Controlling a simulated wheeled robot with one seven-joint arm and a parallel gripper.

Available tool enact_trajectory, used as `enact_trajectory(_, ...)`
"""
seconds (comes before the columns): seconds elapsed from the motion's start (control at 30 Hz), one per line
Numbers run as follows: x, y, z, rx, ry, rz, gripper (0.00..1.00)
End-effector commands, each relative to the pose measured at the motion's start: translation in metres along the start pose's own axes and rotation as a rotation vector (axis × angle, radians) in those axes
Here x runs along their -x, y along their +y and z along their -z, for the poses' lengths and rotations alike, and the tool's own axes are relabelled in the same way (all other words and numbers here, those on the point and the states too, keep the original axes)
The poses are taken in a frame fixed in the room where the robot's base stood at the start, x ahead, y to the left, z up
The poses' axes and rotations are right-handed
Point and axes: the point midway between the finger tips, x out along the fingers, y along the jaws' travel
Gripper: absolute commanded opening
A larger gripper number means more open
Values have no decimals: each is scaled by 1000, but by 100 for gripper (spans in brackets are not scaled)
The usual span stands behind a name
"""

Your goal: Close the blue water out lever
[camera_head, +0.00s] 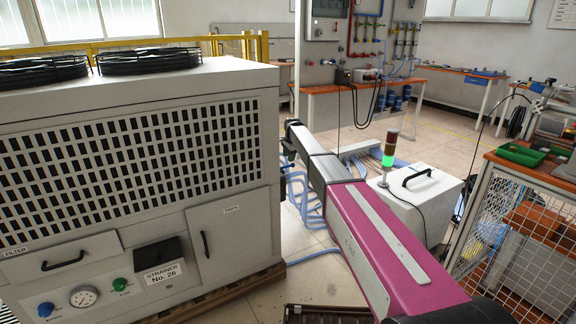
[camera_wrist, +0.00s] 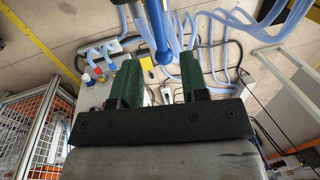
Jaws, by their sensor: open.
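In the wrist view my gripper (camera_wrist: 160,62) is open, with its two green fingers set wide apart and nothing clamped between them. A blue lever-like bar (camera_wrist: 157,28) comes down from the top edge, and its rounded end appears in the gap between the fingertips. It looks like the blue water out lever. I cannot tell whether it touches either finger. Small blue and red fittings (camera_wrist: 87,76) show left of the left finger. In the head view my arm reaches away beside the big cabinet; the gripper and the lever cannot be made out there.
Pale blue hoses (camera_wrist: 240,22) run close around the fingers. The large cabinet (camera_head: 232,225) fills the left of the head view. A white box (camera_head: 425,200) with a lit green lamp stands right of my arm, before a mesh-sided bench (camera_head: 510,235).

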Motion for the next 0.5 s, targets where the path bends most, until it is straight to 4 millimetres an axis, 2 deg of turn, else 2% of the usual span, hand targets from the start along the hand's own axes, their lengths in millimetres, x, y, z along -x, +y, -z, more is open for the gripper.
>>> enact_trajectory(0.03, -11, -1, 0, 0, -1, -2, 41)
enact_trajectory(0.23, -43, 0, 0, 0, 0, -1, 41)
enact_trajectory(0.5, -55, 0, 0, 1, 0, 0, 41)
